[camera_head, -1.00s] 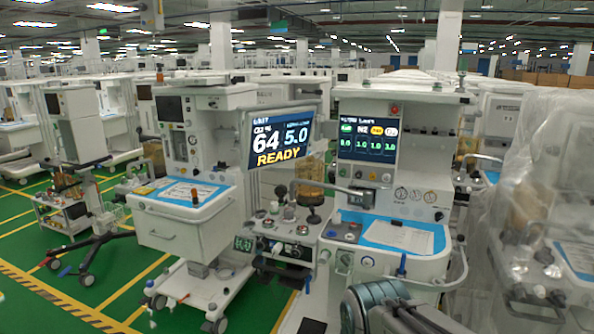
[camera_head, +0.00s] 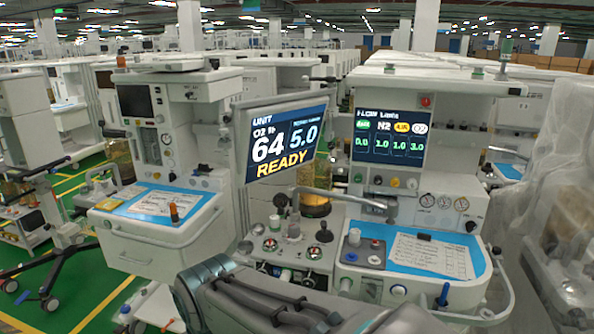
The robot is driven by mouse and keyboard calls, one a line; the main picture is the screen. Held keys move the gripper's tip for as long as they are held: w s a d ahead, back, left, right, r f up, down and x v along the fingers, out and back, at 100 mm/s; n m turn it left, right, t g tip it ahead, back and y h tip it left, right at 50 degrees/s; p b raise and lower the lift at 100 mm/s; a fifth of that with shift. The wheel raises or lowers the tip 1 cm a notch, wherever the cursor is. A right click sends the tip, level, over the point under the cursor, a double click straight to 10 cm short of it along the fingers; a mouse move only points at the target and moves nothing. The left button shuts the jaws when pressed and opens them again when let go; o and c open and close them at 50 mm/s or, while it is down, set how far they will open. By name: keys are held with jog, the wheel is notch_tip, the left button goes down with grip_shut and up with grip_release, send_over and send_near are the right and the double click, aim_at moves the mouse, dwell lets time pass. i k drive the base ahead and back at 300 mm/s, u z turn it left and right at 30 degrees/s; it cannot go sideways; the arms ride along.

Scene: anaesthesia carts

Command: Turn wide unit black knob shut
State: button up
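The wide unit (camera_head: 440,95) with the flow screen stands right of centre. A small black knob (camera_head: 471,226) sits at the right of its front panel, beside the round gauges. Another black knob (camera_head: 323,232) stands on the breathing block (camera_head: 290,258) left of the wide unit's worktop. I cannot tell which of the two the task means, nor whether either is turned open or shut. My arm crosses the bottom of the head view, in front of the units. Its gripper is not visible, and nothing shows it touching a knob.
A tilted screen (camera_head: 283,137) reading READY hangs left of the wide unit. A metal arm (camera_head: 345,197) juts over the worktop, where a paper sheet (camera_head: 432,256) lies. A white cart (camera_head: 160,240) stands left; plastic-wrapped equipment (camera_head: 560,220) stands right. Green floor shows at lower left.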

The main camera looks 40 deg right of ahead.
aim_at(377, 180)
jog(key=z, duration=0.4)
jog(key=i, duration=1.05)
jog(key=z, duration=1.05)
jog(key=i, duration=0.4)
jog(key=z, duration=0.3)
